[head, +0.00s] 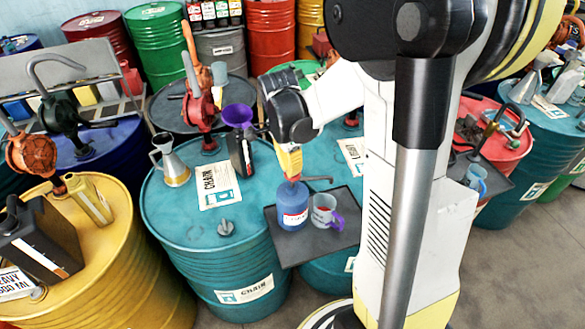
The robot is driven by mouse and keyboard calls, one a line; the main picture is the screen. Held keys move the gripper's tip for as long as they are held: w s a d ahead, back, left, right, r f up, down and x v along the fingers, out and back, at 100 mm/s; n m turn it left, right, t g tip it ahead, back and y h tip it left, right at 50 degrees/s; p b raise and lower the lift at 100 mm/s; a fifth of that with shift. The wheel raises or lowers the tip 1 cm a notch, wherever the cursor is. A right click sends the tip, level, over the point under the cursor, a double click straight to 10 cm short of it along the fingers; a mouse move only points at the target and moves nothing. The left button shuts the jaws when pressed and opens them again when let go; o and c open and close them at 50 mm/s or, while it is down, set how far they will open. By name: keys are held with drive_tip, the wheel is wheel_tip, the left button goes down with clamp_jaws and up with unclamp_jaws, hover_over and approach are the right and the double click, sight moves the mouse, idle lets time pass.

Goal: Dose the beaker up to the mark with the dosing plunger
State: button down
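My gripper (290,168) points down, with its tip at the top of a blue container (292,206) that has a white label. The dosing plunger cannot be made out clearly; the tip covers the container's top. Whether the fingers are closed on anything there is too small to tell. A clear beaker (322,207) with a purple handle stands upright just right of the blue container. A reddish line or mark shows on the beaker, but its liquid level is not readable. Both vessels stand on a dark square tray (348,232).
The tray overhangs the front of a teal drum (178,222) labelled CHAIN. My arm and column hide much of the right side.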

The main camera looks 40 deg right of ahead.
drive_tip(key=a, duration=0.1)
drive_tip(key=a+r, duration=0.1)
drive_tip(key=a, duration=0.1)
drive_tip(key=shift+w, duration=0.1)
drive_tip(key=shift+r, duration=0.15)
wheel_tip(320, 180, up, 12)
drive_tip(key=a, duration=0.1)
idle(0.4)
drive_tip(key=shift+w+p, duration=0.1)
drive_tip(key=shift+p, duration=0.25)
idle(0.5)
drive_tip(key=d+f+p, duration=0.3)
drive_tip(key=p, duration=0.4)
drive_tip(key=shift+s+d+f, duration=0.15)
drive_tip(key=shift+s+f, duration=0.05)
